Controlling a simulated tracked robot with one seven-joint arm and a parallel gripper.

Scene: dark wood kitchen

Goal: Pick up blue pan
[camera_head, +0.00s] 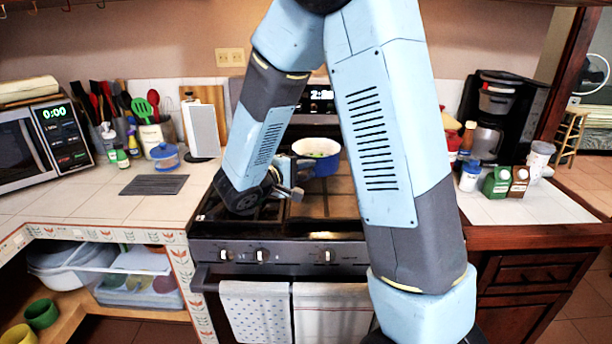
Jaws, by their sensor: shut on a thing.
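The blue pan (322,167) is a blue pot with a white inside. It stands at the back of the stove, upright as far as I can see, with something greenish inside. My gripper (292,178) is at the pan's left side, shut on its edge or handle; the exact contact is small and partly hidden by my wrist. My arm reaches over from the front and covers part of the stove to the right of the pan.
The stove top (325,205) in front of the pan is mostly clear. A coffee maker (490,115) and small cartons (497,181) stand on the right counter.

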